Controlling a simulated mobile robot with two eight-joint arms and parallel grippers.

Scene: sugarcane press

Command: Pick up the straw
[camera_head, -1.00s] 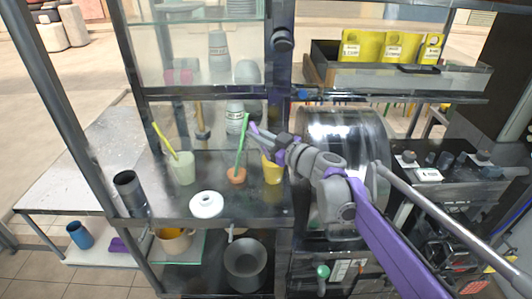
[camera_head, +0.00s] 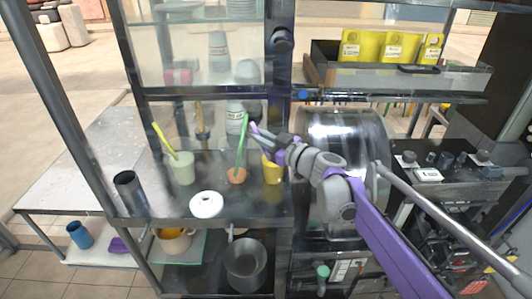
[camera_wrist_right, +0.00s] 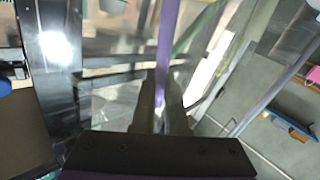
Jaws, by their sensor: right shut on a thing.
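My right gripper (camera_head: 264,138) is over the counter, beside the upper part of a green straw (camera_head: 242,141). In the right wrist view its fingers (camera_wrist_right: 162,108) are shut on a thin purple straw (camera_wrist_right: 166,45) that sticks out past the tips. The purple straw's end also shows in the head view (camera_head: 253,127), close to the green straw; I cannot tell if they touch. The green straw stands tilted in an orange pot (camera_head: 236,176). A yellow straw (camera_head: 164,138) leans in a pale green cup (camera_head: 183,169). My left gripper is out of view.
A yellow cup (camera_head: 272,171) stands below my right gripper. A white ring-shaped item (camera_head: 206,204) and a dark cylinder (camera_head: 130,187) are on the counter (camera_head: 265,206). The press's clear drum (camera_head: 345,140) is right of them. A dark post (camera_head: 280,75) rises behind the gripper.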

